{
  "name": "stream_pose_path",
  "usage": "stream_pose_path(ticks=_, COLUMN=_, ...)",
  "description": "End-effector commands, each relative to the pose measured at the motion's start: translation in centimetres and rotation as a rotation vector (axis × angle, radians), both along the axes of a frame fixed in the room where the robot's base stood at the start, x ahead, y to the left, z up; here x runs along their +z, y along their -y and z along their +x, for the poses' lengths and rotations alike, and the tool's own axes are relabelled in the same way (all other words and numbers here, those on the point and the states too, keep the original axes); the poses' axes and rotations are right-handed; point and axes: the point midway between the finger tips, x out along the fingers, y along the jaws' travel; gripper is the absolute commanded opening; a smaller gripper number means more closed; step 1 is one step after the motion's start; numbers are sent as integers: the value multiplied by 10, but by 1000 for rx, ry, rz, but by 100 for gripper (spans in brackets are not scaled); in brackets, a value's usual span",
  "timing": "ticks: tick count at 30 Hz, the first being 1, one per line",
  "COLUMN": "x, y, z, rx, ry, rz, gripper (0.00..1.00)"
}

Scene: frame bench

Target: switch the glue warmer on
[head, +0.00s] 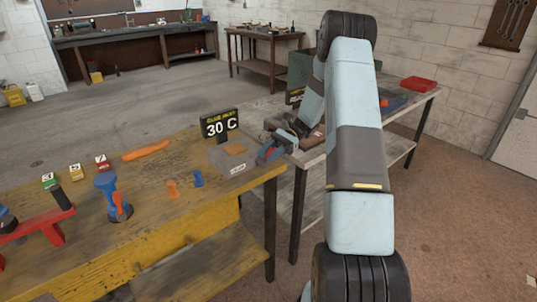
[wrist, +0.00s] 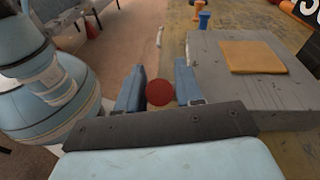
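The glue warmer (head: 226,160) is a grey box with an orange pad on top, at the right end of the yellow bench. Its black display (head: 220,124) reads 30 C. In the wrist view the warmer (wrist: 225,92) fills the right side. My gripper (head: 268,154) is at the warmer's right side in the head view. In the wrist view its blue fingers (wrist: 159,88) stand apart. A round red knob-like piece (wrist: 160,93) shows between them, close to both; I cannot tell whether they touch it. How it joins the warmer is hidden.
A second bench with a red tray (head: 418,83) is behind my arm.

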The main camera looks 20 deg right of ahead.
Motion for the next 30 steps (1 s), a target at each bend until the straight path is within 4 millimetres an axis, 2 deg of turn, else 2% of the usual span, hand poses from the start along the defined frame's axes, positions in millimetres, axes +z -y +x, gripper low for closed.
stream_pose_path(ticks=7, x=3, y=20, z=9, rx=-2, ry=2, rz=0, gripper=36)
stream_pose_path(ticks=21, x=17, y=100, z=44, rx=-2, ry=2, rz=-2, gripper=36)
stream_pose_path(ticks=30, x=22, y=123, z=54, rx=0, ry=-1, rz=0, gripper=36)
